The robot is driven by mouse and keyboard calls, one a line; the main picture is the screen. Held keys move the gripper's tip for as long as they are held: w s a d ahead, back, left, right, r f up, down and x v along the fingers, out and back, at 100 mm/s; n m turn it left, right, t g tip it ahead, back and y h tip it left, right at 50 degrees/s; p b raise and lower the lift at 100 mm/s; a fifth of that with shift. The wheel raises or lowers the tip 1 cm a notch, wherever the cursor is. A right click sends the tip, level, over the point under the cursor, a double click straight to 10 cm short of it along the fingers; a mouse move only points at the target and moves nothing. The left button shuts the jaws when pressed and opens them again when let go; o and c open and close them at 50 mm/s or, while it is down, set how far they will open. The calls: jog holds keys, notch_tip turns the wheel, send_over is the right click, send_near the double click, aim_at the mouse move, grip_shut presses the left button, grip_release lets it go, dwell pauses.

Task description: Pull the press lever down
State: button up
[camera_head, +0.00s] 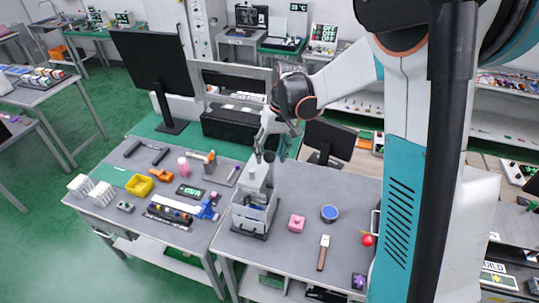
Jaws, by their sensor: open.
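A grey-white box-shaped fixture (254,208) with an upright top part stands at the left end of the right-hand grey table. It looks like the press, but its lever cannot be made out clearly. My gripper (267,154) points down just above and behind the top of this fixture. It is open, with nothing seen in it. Whether a finger touches the fixture cannot be told. A red ball knob (367,240) shows near the right of the same table, partly beside my arm; what it belongs to is mostly hidden.
The left table (128,165) holds a yellow tray (139,185) and several small items. Monitors (152,68) stand behind. Bare tabletop lies right of the fixture.

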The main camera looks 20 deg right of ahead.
jog(key=shift+a+f, duration=0.2)
jog(key=shift+f, duration=0.7)
